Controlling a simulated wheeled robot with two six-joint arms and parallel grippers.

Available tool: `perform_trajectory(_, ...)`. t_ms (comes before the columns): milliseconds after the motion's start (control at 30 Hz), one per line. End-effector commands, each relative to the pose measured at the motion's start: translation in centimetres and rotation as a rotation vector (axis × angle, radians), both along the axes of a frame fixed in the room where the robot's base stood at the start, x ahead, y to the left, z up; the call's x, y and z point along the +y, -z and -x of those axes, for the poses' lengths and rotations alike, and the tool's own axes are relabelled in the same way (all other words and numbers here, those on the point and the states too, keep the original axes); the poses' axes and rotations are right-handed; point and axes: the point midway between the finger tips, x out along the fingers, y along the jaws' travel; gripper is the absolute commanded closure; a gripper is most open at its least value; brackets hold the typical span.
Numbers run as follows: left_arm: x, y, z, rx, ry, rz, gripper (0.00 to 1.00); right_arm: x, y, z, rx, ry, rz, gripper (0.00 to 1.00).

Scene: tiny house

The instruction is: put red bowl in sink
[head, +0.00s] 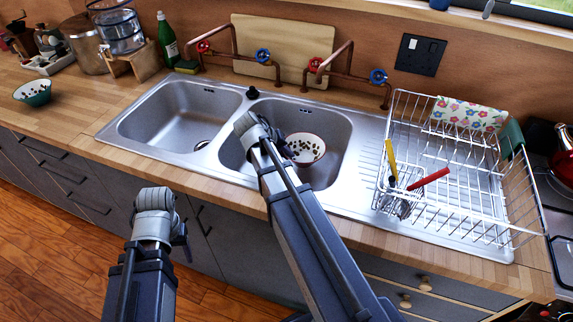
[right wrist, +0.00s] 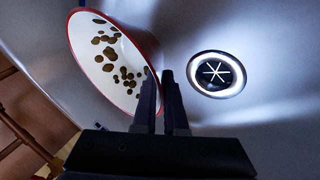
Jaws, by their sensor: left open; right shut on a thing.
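The red bowl (head: 306,149) is white inside with dark spots and a red rim. It is inside the right basin of the steel sink (head: 333,125), tilted in the right wrist view (right wrist: 103,62). My right gripper (right wrist: 161,85) is shut on the bowl's rim, beside the basin's drain.
A green bowl (head: 33,92) stands on the counter at the left. The left basin (head: 180,115) is empty. A wire dish rack (head: 450,165) with utensils and a flowered cloth stands right of the basins. Copper taps (head: 263,57) rise behind the sink.

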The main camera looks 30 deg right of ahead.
Motion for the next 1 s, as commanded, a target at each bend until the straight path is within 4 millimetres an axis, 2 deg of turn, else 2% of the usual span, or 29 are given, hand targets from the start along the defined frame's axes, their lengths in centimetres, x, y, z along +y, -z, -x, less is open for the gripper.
perform_trajectory(300,0.0,3.7,0.0,0.0,0.0,0.0,0.4,0.0,3.6,0.0,0.0,0.0,0.001,1.0)
perform_trajectory(767,0.0,4.1,0.0,0.0,0.0,0.0,0.4,0.0,4.1,0.0,0.0,0.0,0.001,1.0)
perform_trajectory(800,0.0,3.9,0.0,0.0,0.0,0.0,0.4,0.0,3.9,0.0,0.0,0.0,0.0,0.86)
perform_trajectory(1000,0.0,3.9,0.0,0.0,0.0,0.0,0.4,0.0,3.9,0.0,0.0,0.0,0.0,0.64)
